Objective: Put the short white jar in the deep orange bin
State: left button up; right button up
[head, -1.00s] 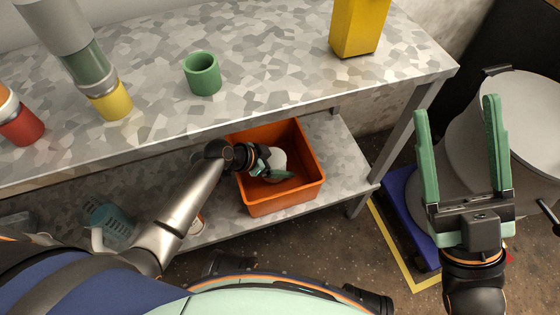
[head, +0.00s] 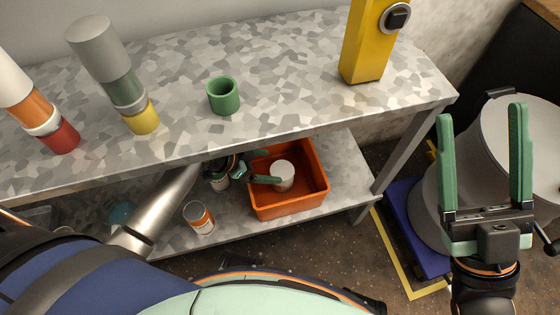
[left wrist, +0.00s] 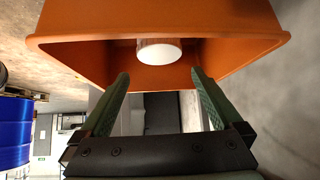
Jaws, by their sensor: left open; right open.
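The short white jar (head: 284,174) stands inside the deep orange bin (head: 290,208) on the lower shelf, near the bin's back left part. In the left wrist view the jar (left wrist: 159,52) shows inside the bin (left wrist: 95,55), past the fingertips. My left gripper (head: 258,167) is open and empty at the bin's left rim, its fingers apart from the jar; its open fingers also show in the left wrist view (left wrist: 158,85). My right gripper (head: 482,125) is open and empty, raised in front of the grey drum on the right.
An orange and white can (head: 199,217) stands on the lower shelf left of the bin. A green cup (head: 223,96), a yellow box (head: 366,45) and stacked coloured cylinders are on the upper shelf. A grey drum (head: 525,125) stands on a blue pallet (head: 403,220).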

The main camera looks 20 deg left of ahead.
pick_arm(q)
jog(key=v, duration=0.2)
jog(key=shift+s+a+r+p, duration=0.2)
jog(key=shift+r+p, duration=0.05)
jog(key=shift+p, duration=0.05)
pick_arm(e)
jog(key=shift+d+r, duration=0.1)
jog(key=shift+r, duration=0.55)
